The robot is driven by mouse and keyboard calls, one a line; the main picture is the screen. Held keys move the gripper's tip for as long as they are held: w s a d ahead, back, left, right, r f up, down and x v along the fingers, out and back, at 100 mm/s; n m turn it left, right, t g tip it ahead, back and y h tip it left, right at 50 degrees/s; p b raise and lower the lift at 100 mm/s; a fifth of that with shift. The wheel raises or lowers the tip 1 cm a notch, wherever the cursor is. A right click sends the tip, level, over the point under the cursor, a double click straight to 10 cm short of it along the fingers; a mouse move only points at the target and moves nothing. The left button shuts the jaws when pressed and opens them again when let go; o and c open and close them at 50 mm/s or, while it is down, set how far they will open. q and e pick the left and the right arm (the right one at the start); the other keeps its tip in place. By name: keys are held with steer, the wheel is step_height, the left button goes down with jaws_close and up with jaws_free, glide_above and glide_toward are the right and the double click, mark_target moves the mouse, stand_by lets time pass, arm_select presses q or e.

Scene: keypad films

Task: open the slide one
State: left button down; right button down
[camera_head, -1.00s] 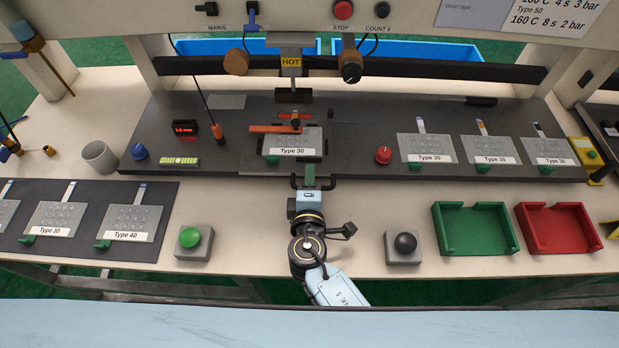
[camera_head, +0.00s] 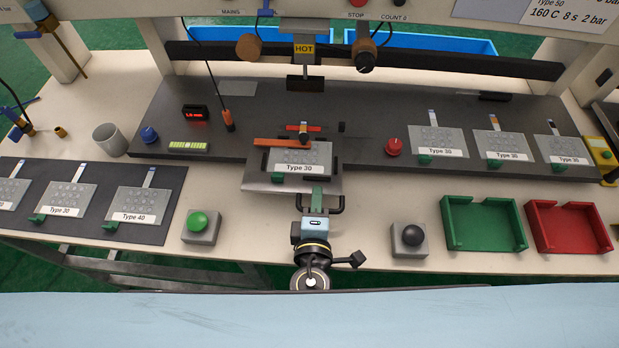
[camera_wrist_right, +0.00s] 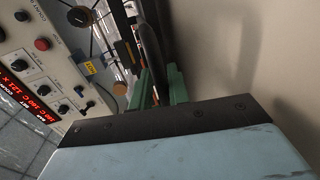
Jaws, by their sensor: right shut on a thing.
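The slide (camera_head: 262,184) is a grey plate in the middle of the dark press bed, and its front part sticks out past the bed's front edge. It carries a keypad film marked Type 30 (camera_head: 300,157) with an orange bar (camera_head: 282,142) at its back left. A black handle (camera_head: 299,203) is on the slide's front. In the right wrist view the green fingers (camera_wrist_right: 160,86) stand around a dark bar. My left gripper is not in view.
The hot press head (camera_head: 304,82) hangs behind the slide. A green button (camera_head: 198,221) stands front left and a black button (camera_head: 412,236) front right. Green (camera_head: 484,245) and red (camera_head: 568,248) trays lie further right. Other films lie on both sides.

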steer(key=shift+s+f, duration=0.25)
steer(key=shift+s, duration=0.25)
steer(key=shift+s+f, duration=0.25)
steer(key=shift+s, duration=0.25)
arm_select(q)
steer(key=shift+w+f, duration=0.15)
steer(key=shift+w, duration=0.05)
arm_select(e)
steer(key=c, duration=1.5)
jaws_free()
steer(key=shift+w, duration=0.1)
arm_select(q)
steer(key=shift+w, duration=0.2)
arm_select(e)
steer(key=shift+w+r, duration=0.1)
steer(key=shift+r, duration=0.05)
steer(key=shift+r, duration=0.1)
steer(key=shift+r, duration=0.1)
